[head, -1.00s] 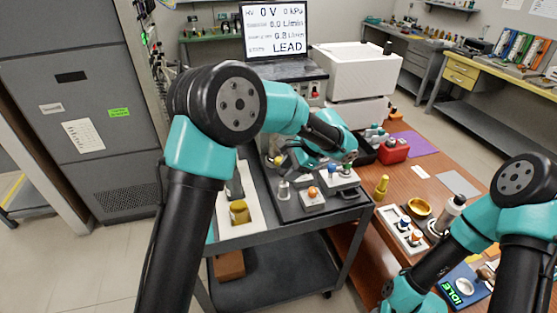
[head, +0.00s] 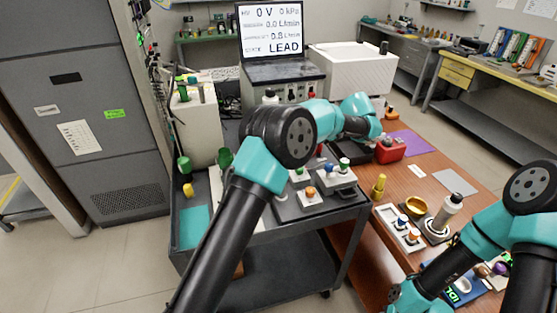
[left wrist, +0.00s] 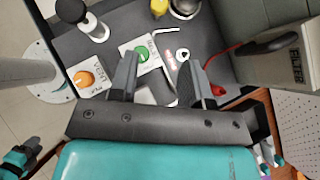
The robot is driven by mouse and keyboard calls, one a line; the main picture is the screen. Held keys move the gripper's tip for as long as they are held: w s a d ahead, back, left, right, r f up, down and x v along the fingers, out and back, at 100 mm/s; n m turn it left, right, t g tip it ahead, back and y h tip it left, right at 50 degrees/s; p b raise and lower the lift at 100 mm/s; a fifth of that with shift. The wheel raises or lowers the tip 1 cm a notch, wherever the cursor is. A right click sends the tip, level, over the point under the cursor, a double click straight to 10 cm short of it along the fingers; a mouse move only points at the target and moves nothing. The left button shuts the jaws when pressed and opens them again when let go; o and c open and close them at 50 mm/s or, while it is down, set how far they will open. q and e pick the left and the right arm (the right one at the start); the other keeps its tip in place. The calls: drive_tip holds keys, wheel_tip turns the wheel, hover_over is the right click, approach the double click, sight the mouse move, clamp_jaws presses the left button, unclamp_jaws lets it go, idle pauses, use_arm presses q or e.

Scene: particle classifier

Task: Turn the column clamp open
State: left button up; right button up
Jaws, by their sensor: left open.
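I cannot make out for certain which part is the column clamp. In the left wrist view my left gripper (left wrist: 160,80) is open and empty, with its two dark fingers apart over the dark cart top. A green knob (left wrist: 142,52) on a white labelled plate shows between and beyond the fingers. An orange knob (left wrist: 84,78) on a similar plate is to its left. A white knob with a black cap (left wrist: 92,27) stands farther off. In the head view my left forearm hides the left fingertips. My right arm is at the lower right; its fingertips do not show.
The grey cart (head: 330,212) holds knobs, a grey console (head: 282,88) and a white column-like housing (head: 195,125). A red box (head: 389,150) and brass cup (head: 416,207) are on the wooden bench (head: 440,188).

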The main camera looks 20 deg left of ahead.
use_arm(q)
drive_tip(key=x, duration=1.7)
drive_tip(key=shift+a+f, duration=0.1)
drive_tip(key=shift+f, duration=0.05)
drive_tip(key=c, duration=0.6)
drive_tip(key=shift+c, duration=0.2)
drive_tip(key=shift+w, duration=0.1)
drive_tip(key=n+g, duration=0.3)
drive_tip(key=n, duration=0.1)
drive_tip(key=shift+w+h, duration=0.1)
drive_tip(key=shift+h, duration=0.2)
drive_tip(key=shift+n, duration=0.3)
